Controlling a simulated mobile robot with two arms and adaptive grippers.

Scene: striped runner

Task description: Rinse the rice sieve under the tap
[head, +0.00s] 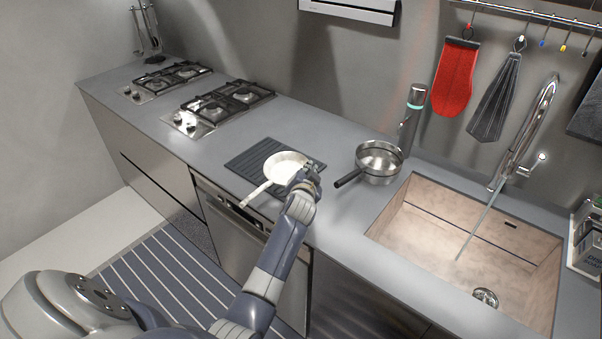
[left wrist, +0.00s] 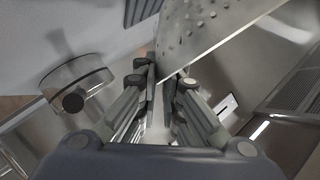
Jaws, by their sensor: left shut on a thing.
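The sieve (head: 284,162) is a pale round pan shape over the dark ribbed mat, with its handle pointing to the lower left. Whether it touches the mat is unclear. My left gripper (head: 304,180) is shut on the sieve at its right near edge. In the left wrist view the fingers (left wrist: 164,88) pinch the edge of a pale metal part with dark dots (left wrist: 205,32). The rice cannot be made out. The tap (head: 540,115) arches over the sink (head: 420,228), and a thin stream falls from it. My right gripper is not in view.
A steel saucepan (head: 379,162) with a black handle stands between the mat (head: 245,163) and the sink; it also shows in the left wrist view (left wrist: 78,72). A tall dark cylinder (head: 412,115) stands behind it. Gas burners (head: 238,97) are farther left. The sink basin looks empty.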

